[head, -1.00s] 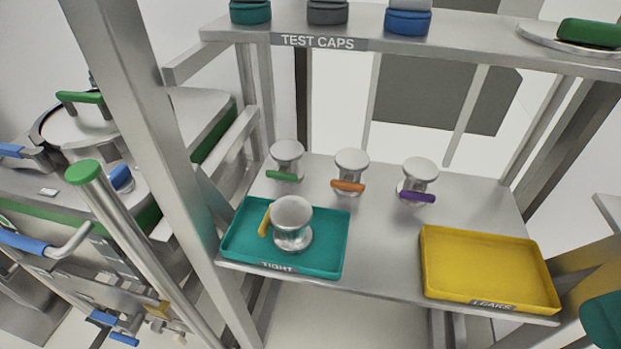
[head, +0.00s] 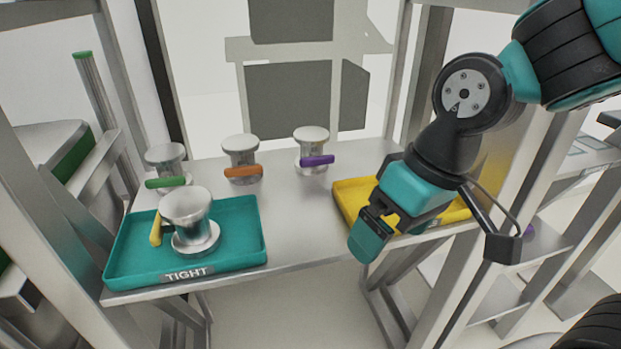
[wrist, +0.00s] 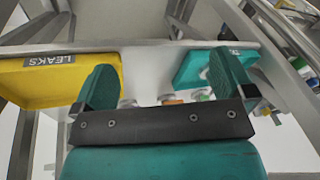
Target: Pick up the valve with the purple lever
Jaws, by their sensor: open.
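The valve with the purple lever (head: 311,137) stands upright at the back of the steel shelf, right of two other valves in the head view. Its purple lever (head: 317,161) faces the front. My gripper (head: 373,232) is open and empty. In the head view it hangs in front of the yellow tray, to the right of and nearer than the purple-lever valve, well apart from it. In the wrist view my gripper's two teal fingers (wrist: 165,84) are spread wide. The purple lever cannot be made out there.
A valve with an orange lever (head: 240,149) and one with a green lever (head: 166,157) stand left of it. A teal TIGHT tray (head: 130,262) holds a yellow-lever valve (head: 187,218). The yellow LEAKS tray (wrist: 30,84) looks empty. Steel posts frame the shelf.

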